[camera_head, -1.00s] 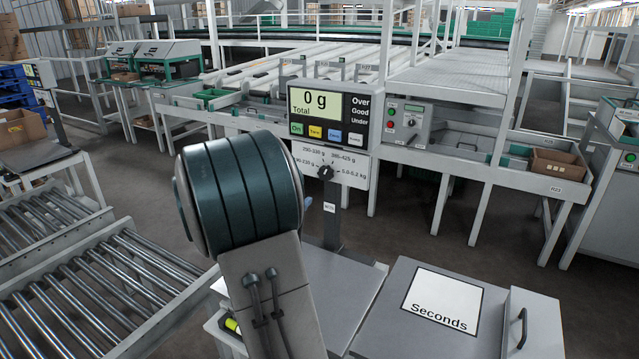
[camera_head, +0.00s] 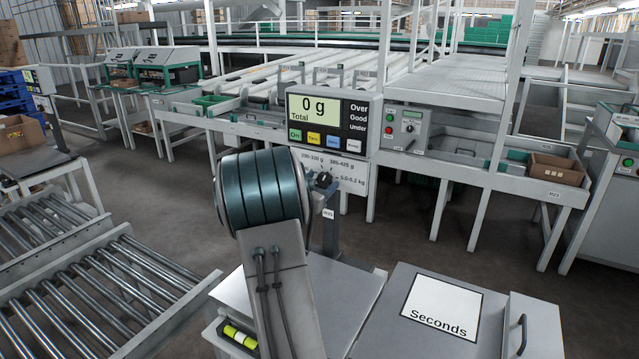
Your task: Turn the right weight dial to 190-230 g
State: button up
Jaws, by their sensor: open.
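The weight dial (camera_head: 323,180) is a small dark knob on a white label plate (camera_head: 352,178) below the scale display (camera_head: 328,120), which reads 0 g. The plate's left part, where the lowest gram range is printed, is hidden behind my arm. I cannot tell where the knob points. My arm's teal-banded joint stands in front of the plate, just left of the knob in the picture. My gripper is not visible; the arm hides whatever is behind it.
The scale stands on a post behind a grey bench (camera_head: 345,290). A grey box with a Seconds label (camera_head: 440,302) is at right. Roller conveyors (camera_head: 100,290) lie at left. A control box (camera_head: 405,128) with its own buttons and knob stands behind right. Open floor lies between.

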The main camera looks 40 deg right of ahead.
jog(key=shift+d, duration=0.1)
jog(key=c, duration=1)
jog(key=shift+o, duration=0.2)
jog(key=shift+w+r+n+p, duration=0.1)
jog(key=shift+n+p, duration=0.2)
jog(key=shift+p, duration=0.1)
jog(key=n+p, duration=0.3)
jog(key=shift+r+n+p, duration=0.1)
jog(key=shift+n+p, duration=0.2)
jog(key=shift+p, duration=0.05)
jog(key=n+p, duration=0.5)
jog(key=n, duration=0.1)
jog(key=shift+w, duration=0.15)
jog(key=n+p, duration=0.2)
jog(key=n, duration=0.1)
jog(key=n+p, duration=0.1)
jog(key=shift+f+n, duration=0.25)
jog(key=shift+n, duration=0.15)
jog(key=n+p, duration=0.1)
jog(key=n, duration=0.1)
jog(key=n+p, duration=0.1)
jog(key=n, duration=0.1)
jog(key=shift+f+n, duration=0.2)
jog(key=shift+n, duration=0.2)
